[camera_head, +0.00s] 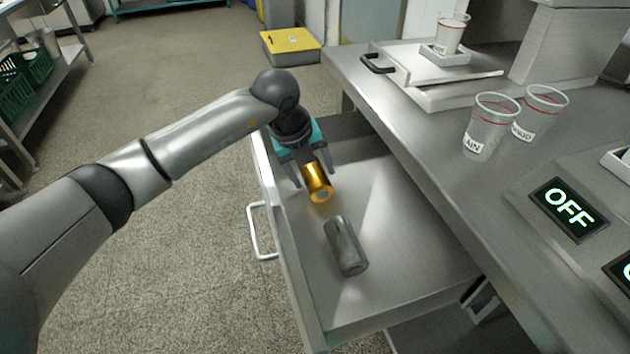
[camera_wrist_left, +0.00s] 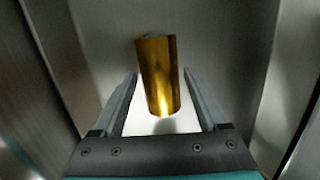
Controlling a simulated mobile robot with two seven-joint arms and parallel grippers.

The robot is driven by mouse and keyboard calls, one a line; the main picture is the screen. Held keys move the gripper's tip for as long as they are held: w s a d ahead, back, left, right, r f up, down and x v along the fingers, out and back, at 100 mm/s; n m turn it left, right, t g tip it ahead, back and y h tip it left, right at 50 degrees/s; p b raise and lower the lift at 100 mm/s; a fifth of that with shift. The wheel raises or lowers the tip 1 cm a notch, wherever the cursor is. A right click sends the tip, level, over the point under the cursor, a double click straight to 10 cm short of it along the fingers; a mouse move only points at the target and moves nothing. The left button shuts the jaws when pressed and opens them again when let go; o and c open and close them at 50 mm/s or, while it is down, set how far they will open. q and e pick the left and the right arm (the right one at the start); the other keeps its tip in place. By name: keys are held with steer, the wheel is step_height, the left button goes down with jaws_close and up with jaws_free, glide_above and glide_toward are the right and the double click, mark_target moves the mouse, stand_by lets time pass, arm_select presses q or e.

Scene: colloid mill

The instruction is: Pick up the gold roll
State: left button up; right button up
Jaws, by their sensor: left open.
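The gold roll (camera_head: 318,184) is a short shiny cylinder in the open drawer (camera_head: 400,268). My left gripper (camera_head: 312,180) is open, pointing down into the drawer at the gold roll. In the left wrist view the gold roll (camera_wrist_left: 160,76) shows ahead of and partly between the two fingers of the left gripper (camera_wrist_left: 160,78), with a gap on each side. The fingers do not appear to touch it. The roll's far end has a greyish edge. My right gripper is not in view.
A grey roll (camera_head: 346,246) lies in the drawer, nearer than the gold one. The drawer's left wall with its handle (camera_head: 257,232) is close to my left arm. The counter (camera_head: 420,130) overhangs on the right, with clear cups (camera_head: 491,124) on it.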

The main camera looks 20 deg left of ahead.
arm_select(q)
steer(key=shift+f, duration=0.2)
jaws_close()
stand_by(0.6)
